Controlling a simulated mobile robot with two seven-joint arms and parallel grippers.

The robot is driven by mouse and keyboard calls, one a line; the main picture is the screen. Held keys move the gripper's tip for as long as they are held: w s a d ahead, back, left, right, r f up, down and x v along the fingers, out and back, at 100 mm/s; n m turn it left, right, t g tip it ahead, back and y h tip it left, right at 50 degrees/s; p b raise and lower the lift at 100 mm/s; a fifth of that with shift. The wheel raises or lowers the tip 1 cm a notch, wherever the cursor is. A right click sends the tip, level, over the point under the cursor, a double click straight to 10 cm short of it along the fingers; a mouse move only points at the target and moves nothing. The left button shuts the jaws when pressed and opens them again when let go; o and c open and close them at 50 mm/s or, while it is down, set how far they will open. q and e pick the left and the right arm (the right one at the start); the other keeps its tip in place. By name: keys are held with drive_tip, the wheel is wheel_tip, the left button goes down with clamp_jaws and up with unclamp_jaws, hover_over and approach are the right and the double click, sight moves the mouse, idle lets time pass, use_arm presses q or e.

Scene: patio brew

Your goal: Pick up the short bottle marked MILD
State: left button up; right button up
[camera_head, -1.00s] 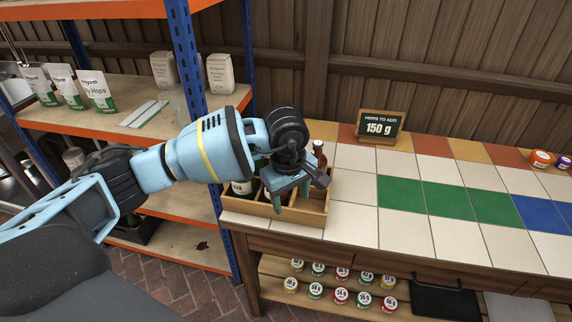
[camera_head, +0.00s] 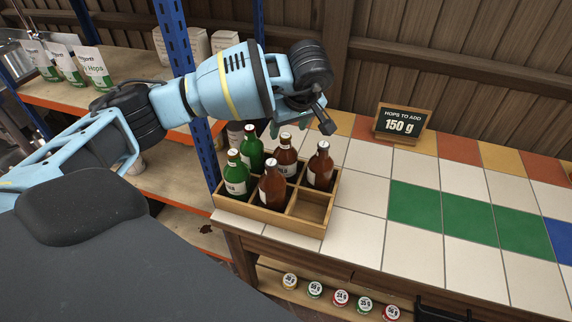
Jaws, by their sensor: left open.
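The wooden crate (camera_head: 262,217) stands on the tiled counter, divided into compartments. Two green bottles stand in its left part, one in front (camera_head: 236,178) and one behind (camera_head: 252,150). Brown bottles stand at the front middle (camera_head: 272,188), back middle (camera_head: 286,158) and back right (camera_head: 320,168). The front right compartment is empty. The labels are too small or turned to read surely, so I cannot tell which bottle is marked MILD. My left gripper (camera_head: 302,112) is open and empty, above and behind the crate, apart from the bottles. Its fingers are partly hidden. My right gripper is out of view.
A sign reading 150 g (camera_head: 400,122) stands at the back of the counter. The tiles right of the crate are clear. A blue shelf post (camera_head: 176,40) rises left of the crate. Several small jars (camera_head: 340,298) stand on the shelf below.

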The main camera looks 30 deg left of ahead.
sight(286, 136)
use_arm(q)
drive_tip(key=shift+w+a+f, duration=0.2)
drive_tip(key=shift+w+f, duration=0.1)
drive_tip(key=shift+f, duration=0.35)
drive_tip(key=shift+a+f, duration=0.15)
drive_tip(key=shift+f, duration=0.2)
drive_tip(key=x, duration=0.4)
drive_tip(key=shift+w+f, duration=0.1)
drive_tip(key=shift+f, duration=0.05)
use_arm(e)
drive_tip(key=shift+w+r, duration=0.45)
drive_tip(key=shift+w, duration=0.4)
use_arm(q)
clamp_jaws()
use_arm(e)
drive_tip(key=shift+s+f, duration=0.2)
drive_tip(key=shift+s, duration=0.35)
